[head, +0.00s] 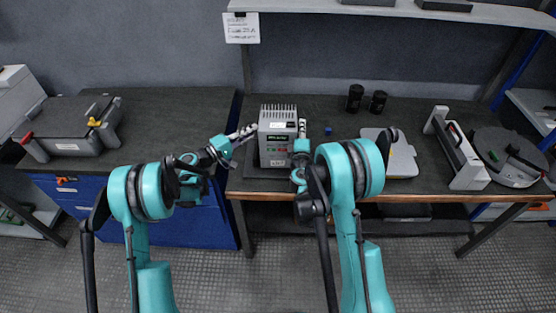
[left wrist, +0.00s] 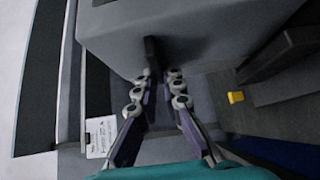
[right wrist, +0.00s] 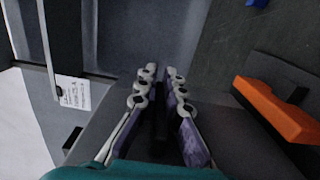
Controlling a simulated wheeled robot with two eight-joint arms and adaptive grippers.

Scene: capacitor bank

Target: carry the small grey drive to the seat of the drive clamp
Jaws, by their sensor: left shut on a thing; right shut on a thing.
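The small grey drive (head: 273,143), a box with fins on top and a label on its front, stands upright at the left end of the right bench. My left gripper (head: 248,133) is shut on its left side. My right gripper (head: 302,130) is shut on its right side. The left wrist view shows a large grey face of the drive (left wrist: 200,35) just beyond the left fingertips (left wrist: 159,84). The right fingertips (right wrist: 160,82) are close together in the right wrist view. I cannot tell whether the drive touches the bench, or which fixture is the drive clamp.
A grey case-like unit (head: 72,118) with red and yellow levers sits on the left bench. On the right bench (head: 340,138) are two black cylinders (head: 355,97), a pale flat unit (head: 401,160), a white-and-black frame (head: 458,150) and a round grey unit (head: 508,156). A shelf hangs above.

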